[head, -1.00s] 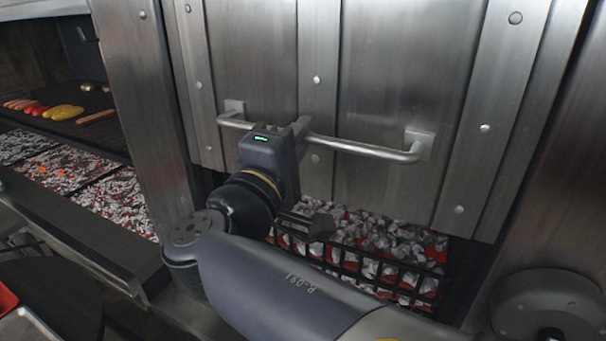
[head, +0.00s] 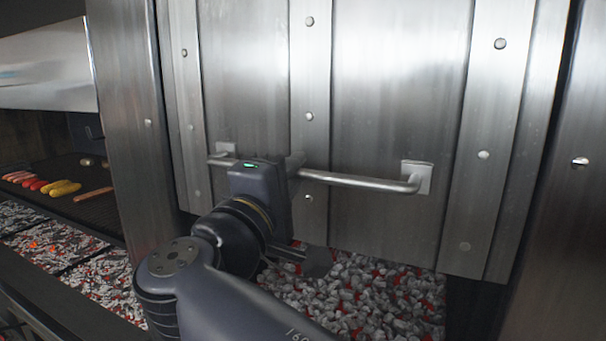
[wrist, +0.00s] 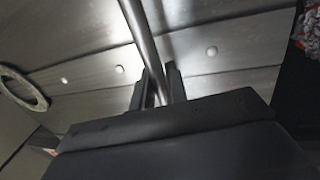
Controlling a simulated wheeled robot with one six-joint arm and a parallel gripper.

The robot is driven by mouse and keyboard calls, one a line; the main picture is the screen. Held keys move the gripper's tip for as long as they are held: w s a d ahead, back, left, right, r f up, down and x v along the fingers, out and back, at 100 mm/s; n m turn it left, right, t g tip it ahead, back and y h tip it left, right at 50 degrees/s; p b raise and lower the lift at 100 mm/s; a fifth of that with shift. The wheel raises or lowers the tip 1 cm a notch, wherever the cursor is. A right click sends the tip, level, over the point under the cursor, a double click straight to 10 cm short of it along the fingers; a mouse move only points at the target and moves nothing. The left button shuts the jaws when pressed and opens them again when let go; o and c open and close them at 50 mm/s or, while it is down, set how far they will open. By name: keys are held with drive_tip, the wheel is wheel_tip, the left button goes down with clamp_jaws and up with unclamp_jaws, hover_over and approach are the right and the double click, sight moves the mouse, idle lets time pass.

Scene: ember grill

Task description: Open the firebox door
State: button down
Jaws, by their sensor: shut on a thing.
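The firebox door (head: 400,100) is a tall riveted steel panel in the head view. A horizontal bar handle (head: 360,181) runs across it on two brackets. My gripper (head: 297,166) is shut on the handle, left of its middle. In the wrist view the handle (wrist: 137,25) passes between the two fingers (wrist: 158,88). The door's lower edge is raised, and grey and red coals (head: 350,297) show in the opening under it. My forearm hides the lower left part of the opening.
Steel posts (head: 130,130) flank the door on both sides. At left, a grill (head: 100,205) carries sausages and yellow items above glowing coals (head: 45,245). In the wrist view a round ring (wrist: 22,92) shows at the left edge.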

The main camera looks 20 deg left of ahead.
drive_tip(key=c, duration=1.5)
unclamp_jaws()
drive_tip(key=shift+s, duration=0.1)
drive_tip(key=b+v, duration=0.3)
drive_tip(key=v, duration=0.7)
drive_tip(key=shift+s, duration=0.3)
drive_tip(key=shift+w, duration=0.15)
drive_tip(key=p+x, duration=0.3)
drive_tip(key=x, duration=0.7)
drive_tip(key=shift+w+r, duration=0.1)
drive_tip(key=shift+w, duration=0.1)
drive_tip(key=shift+f, duration=0.65)
